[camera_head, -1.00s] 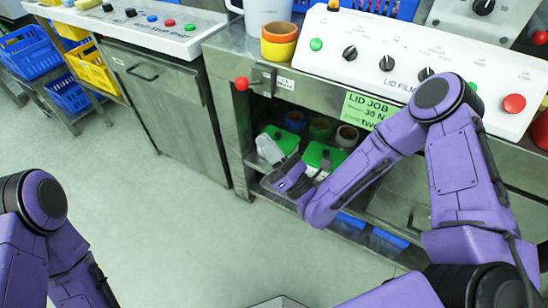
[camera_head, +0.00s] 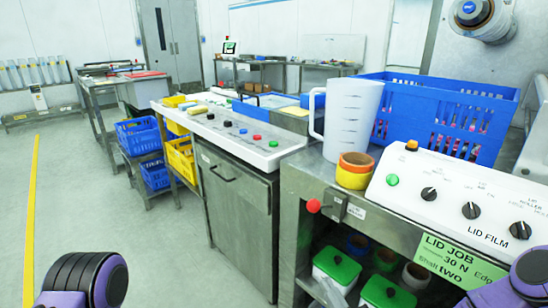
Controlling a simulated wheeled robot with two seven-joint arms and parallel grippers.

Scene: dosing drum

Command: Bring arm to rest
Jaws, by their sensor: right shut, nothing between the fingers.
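My right arm (camera_head: 510,289) shows only as a purple link and a black joint at the bottom right corner, in front of the lid film bench. My left arm (camera_head: 85,280) shows only as a black joint and a purple link at the bottom left, over the floor. Its gripper is outside the picture too. No held object is visible.
The lid film panel (camera_head: 450,205), a white jug (camera_head: 350,120), stacked rings (camera_head: 354,170) and a blue crate (camera_head: 445,110) stand on the right bench. Green-lidded containers (camera_head: 337,265) sit on its shelf. A grey cabinet (camera_head: 240,215) stands left of it. Floor (camera_head: 130,235) at left is clear.

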